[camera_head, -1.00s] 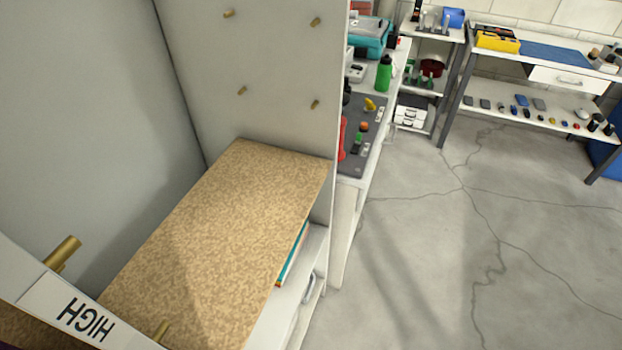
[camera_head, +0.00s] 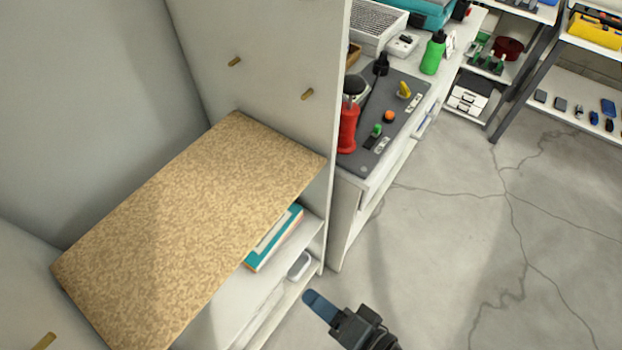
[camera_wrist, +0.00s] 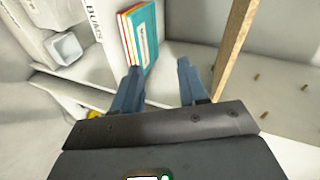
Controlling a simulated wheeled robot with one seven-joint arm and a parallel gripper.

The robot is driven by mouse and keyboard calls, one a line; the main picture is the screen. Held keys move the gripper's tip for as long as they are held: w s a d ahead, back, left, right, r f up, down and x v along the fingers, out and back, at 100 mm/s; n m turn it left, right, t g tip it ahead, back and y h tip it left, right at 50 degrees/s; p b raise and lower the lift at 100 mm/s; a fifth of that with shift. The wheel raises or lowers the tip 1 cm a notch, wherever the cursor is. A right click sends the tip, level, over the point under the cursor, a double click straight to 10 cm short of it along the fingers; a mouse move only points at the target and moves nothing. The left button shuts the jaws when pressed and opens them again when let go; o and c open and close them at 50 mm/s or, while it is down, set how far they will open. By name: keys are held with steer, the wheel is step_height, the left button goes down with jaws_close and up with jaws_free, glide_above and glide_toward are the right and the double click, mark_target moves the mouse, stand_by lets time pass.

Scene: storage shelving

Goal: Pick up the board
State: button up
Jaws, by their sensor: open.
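The board (camera_head: 195,225) is a speckled tan panel lying as a shelf inside the grey-white cabinet, with its front edge facing right. In the wrist view the board (camera_wrist: 235,45) shows as a narrow tan strip right of my fingers. My gripper (camera_head: 320,305) is at the bottom of the head view, outside the cabinet, to the right of the board and apart from it. In the wrist view my gripper (camera_wrist: 158,75) has two blue fingers spread apart with nothing between them. The board's back side and underside are hidden in the head view.
Teal books (camera_head: 274,238) stand in the compartment below the board, and show in the wrist view (camera_wrist: 140,38). Wooden pegs (camera_head: 307,95) stick out of the cabinet side wall (camera_head: 270,50). A workbench with a grey mat (camera_head: 400,110) stands right. Floor (camera_head: 450,250) is open.

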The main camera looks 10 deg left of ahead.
mark_target(231, 237)
steer(key=w+a+r+n+g+y, duration=0.1)
steer(key=a+r+y, duration=0.1)
steer(key=a, duration=0.1)
steer(key=w+a+r+g+y, duration=0.2)
steer(key=a+r, duration=0.1)
steer(key=w+a+r+n+g+y, duration=0.1)
steer(key=w+a+r+g+y, duration=0.1)
steer(key=a+r, duration=0.1)
steer(key=shift+a+r+n, duration=0.15)
steer(key=shift+a+n, duration=0.15)
steer(key=shift+a, duration=0.1)
steer(key=a+p, duration=0.1)
steer(key=a, duration=0.2)
steer(key=shift+w+a+r, duration=0.1)
steer(key=shift+a, duration=0.05)
steer(key=a, duration=0.2)
steer(key=a+p, duration=0.1)
steer(key=a, duration=0.1)
steer(key=shift+w+a, duration=0.1)
steer(key=shift+w, duration=0.15)
jaws_close()
